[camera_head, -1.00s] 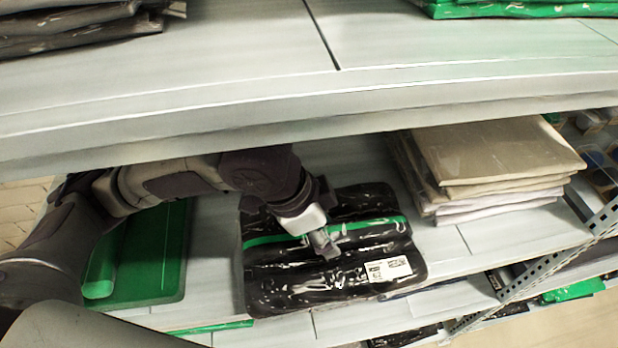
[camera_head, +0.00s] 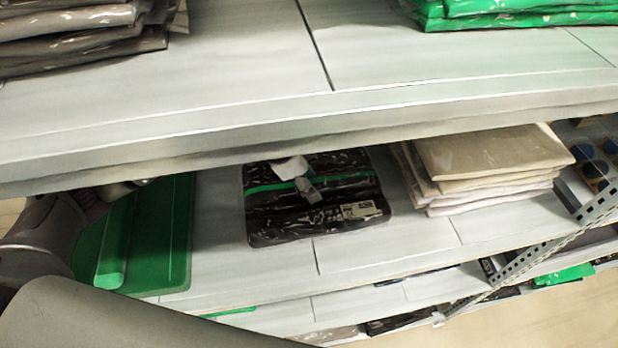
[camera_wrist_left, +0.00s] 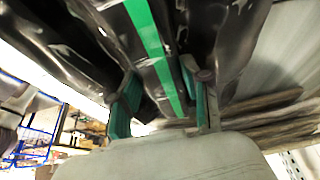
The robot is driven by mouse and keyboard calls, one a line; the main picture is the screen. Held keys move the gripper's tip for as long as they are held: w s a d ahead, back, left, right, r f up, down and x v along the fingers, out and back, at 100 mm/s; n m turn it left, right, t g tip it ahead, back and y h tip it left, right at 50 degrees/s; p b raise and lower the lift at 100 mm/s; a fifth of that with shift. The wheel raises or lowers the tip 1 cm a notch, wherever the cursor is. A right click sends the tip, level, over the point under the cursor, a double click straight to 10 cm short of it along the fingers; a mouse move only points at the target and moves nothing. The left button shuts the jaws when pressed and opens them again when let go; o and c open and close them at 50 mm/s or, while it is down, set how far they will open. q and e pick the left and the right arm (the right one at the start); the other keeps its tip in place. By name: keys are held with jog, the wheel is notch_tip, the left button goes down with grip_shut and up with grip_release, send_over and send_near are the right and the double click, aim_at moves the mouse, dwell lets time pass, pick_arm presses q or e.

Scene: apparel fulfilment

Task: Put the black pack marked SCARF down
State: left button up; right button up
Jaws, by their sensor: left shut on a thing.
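The black pack (camera_head: 300,217), shiny and with a green stripe and a white label, is over the middle shelf, left of a beige stack. I cannot read SCARF on it. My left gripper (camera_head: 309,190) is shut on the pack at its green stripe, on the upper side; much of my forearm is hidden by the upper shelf. In the left wrist view the pack (camera_wrist_left: 85,38) fills the top, and the fingers (camera_wrist_left: 165,100) stand either side of the striped fold. Whether the pack touches the shelf is unclear. My right gripper is not in view.
The upper shelf (camera_head: 240,100) hangs close above the pack. A beige and white stack (camera_head: 490,165) stands to the right, a green pack (camera_head: 150,240) to the left. The middle shelf (camera_head: 400,240) is bare in front of the pack.

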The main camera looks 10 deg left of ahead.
pick_arm(q)
jog(key=shift+f, duration=0.2)
jog(key=o, duration=1.2)
jog(key=shift+o, duration=0.2)
jog(key=shift+b+v, duration=0.6)
jog(key=shift+v, duration=3.35)
jog(key=shift+d, duration=0.1)
